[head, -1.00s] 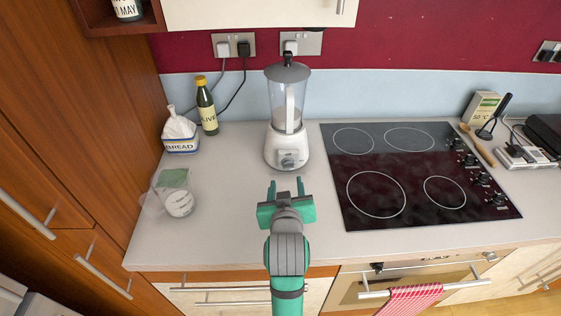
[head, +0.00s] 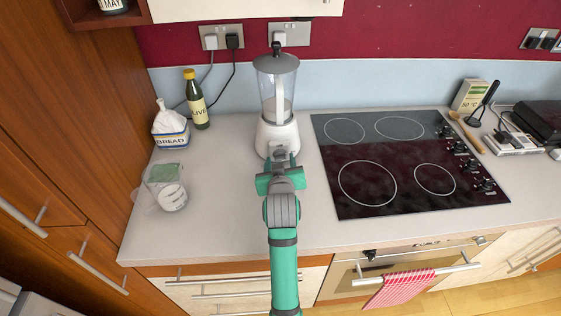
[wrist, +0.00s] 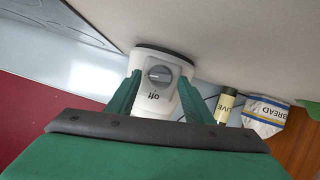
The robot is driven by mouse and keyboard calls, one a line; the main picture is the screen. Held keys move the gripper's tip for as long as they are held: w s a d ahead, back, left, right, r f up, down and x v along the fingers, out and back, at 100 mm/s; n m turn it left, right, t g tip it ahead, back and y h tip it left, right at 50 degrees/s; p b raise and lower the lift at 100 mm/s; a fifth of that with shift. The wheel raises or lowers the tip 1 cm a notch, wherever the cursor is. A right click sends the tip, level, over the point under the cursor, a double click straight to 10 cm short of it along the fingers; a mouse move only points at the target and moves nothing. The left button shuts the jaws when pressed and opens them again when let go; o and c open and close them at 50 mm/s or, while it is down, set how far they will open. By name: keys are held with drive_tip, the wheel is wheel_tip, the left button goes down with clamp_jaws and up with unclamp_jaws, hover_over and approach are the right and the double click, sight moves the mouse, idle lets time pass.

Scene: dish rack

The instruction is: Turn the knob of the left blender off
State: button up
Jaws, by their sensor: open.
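One blender (head: 277,98) stands upright on the counter, with a white base, a clear jug and a grey lid. My gripper (head: 279,163) is in front of the blender base and hides the knob in the head view. In the wrist view, my gripper's two green fingers (wrist: 157,98) are open, one on each side of the knob, with nothing held. Whether they touch the base, I cannot tell.
A black hob (head: 400,165) lies to the right of the blender. An olive oil bottle (head: 197,104), a bread bag (head: 170,128) and a clear container (head: 167,190) stand to the left. The counter (head: 225,200) between the container and my arm is clear.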

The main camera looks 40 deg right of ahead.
drive_tip(key=shift+w, duration=0.1)
drive_tip(key=c, duration=1)
drive_tip(key=shift+c, duration=0.4)
drive_tip(key=shift+o, duration=0.2)
drive_tip(key=shift+d, duration=0.1)
drive_tip(key=shift+a+f+n+h, duration=0.1)
drive_tip(key=shift+a+n+h, duration=0.25)
drive_tip(key=shift+n, duration=0.45)
drive_tip(key=n+h, duration=0.2)
drive_tip(key=shift+w+a+f+n+g, duration=0.1)
drive_tip(key=shift+a+f+n+g, duration=0.05)
drive_tip(key=shift+a+n+g, duration=0.2)
drive_tip(key=shift+c, duration=0.2)
drive_tip(key=shift+o, duration=0.2)
drive_tip(key=n, duration=0.1)
drive_tip(key=n+h, duration=0.2)
drive_tip(key=n, duration=0.1)
drive_tip(key=shift+d+f+g, duration=0.1)
drive_tip(key=shift+f+g, duration=0.15)
